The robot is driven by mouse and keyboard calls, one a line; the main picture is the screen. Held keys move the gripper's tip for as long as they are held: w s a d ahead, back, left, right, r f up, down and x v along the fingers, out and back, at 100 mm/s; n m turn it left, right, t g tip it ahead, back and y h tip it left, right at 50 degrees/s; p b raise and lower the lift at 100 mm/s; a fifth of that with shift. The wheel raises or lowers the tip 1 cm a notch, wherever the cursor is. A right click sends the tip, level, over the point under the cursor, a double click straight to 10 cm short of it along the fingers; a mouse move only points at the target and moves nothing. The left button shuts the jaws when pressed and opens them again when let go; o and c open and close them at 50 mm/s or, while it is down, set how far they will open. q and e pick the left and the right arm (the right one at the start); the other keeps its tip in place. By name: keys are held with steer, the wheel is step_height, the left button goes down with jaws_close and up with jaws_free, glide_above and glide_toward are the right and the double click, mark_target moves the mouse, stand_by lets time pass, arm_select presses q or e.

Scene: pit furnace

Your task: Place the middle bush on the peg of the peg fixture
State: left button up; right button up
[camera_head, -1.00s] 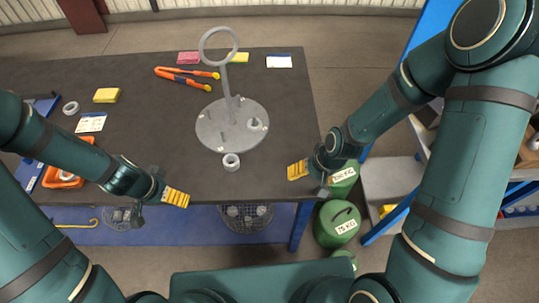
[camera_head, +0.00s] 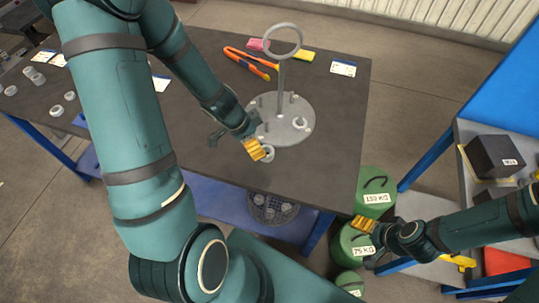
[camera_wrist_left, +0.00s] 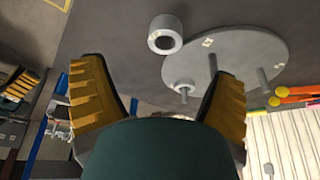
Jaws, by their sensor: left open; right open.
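The grey peg fixture (camera_head: 280,132) is a round plate with several upright pegs and a tall post ending in a ring. My right gripper (camera_head: 364,223) is open and empty, off the table's right side.
Orange-handled pliers (camera_head: 250,62), pink and yellow blocks and a white card (camera_head: 343,68) lie behind the fixture. Several loose rings lie at the table's left (camera_head: 56,110). Green weights (camera_head: 352,245) stand below the right gripper. The table's front right is clear.

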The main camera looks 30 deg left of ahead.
mark_target(266, 151)
arm_select(q)
steer(key=b+x, duration=0.1)
steer(key=x, duration=0.3)
steer(key=shift+f, duration=0.15)
steer(key=x, duration=0.1)
steer(key=b+x, duration=0.1)
steer(key=x, duration=0.1)
steer(key=b+x, duration=0.1)
steer(key=x, duration=0.1)
steer(key=shift+w+a+f, duration=0.1)
steer(key=shift+w+a, duration=0.15)
steer(key=shift+w, duration=0.1)
arm_select(e)
steer(key=f, duration=0.4)
steer(key=shift+s+f, duration=0.1)
steer(key=shift+s, duration=0.1)
arm_select(q)
steer(key=shift+c, duration=0.5)
steer(key=c, duration=1.3)
